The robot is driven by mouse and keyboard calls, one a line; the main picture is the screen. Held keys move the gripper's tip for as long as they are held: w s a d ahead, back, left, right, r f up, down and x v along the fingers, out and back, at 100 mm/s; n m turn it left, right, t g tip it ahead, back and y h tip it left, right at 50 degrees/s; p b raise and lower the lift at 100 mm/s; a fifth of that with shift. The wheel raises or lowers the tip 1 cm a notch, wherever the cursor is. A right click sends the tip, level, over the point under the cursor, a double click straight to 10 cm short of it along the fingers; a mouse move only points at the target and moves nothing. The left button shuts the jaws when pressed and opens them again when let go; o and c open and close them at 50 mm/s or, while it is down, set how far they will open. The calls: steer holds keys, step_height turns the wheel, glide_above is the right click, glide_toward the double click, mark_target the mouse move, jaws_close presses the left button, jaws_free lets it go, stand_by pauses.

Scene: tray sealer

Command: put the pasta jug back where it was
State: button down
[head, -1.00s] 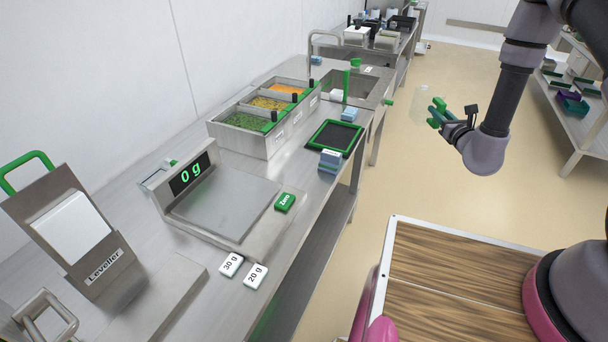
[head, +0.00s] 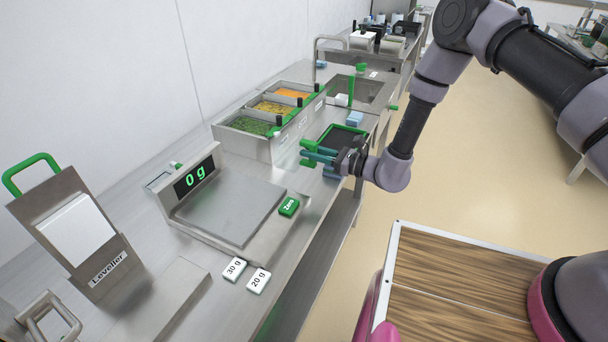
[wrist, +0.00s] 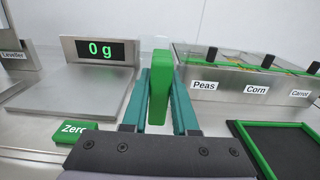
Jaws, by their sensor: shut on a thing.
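The pasta jug has a green handle (head: 308,145) and a clear body that is hard to make out against the steel bins. My gripper (head: 322,157) is shut on the handle and holds the jug in the air over the bench, between the scale and the black mat. In the wrist view the upright green handle (wrist: 160,88) stands between the two teal fingers, and the clear body is mostly hidden behind it. The green-rimmed black mat (head: 318,141) lies on the bench, partly behind my gripper. It also shows at the right of the wrist view (wrist: 290,150).
The scale (head: 232,205) reads 0 g, with a green Zero button (head: 289,206) beside it. The labelled peas, corn and carrot bins (head: 245,146) stand behind the jug. A leveller (head: 85,235) is at the left.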

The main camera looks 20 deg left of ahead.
mark_target(301, 166)
steer(key=shift+f, duration=3.3)
steer(key=shift+f, duration=0.35)
steer(key=c, duration=0.7)
jaws_free()
steer(key=shift+r, duration=0.35)
steer(key=d, duration=0.8)
steer(key=s+d, duration=0.1)
steer(key=d, duration=0.3)
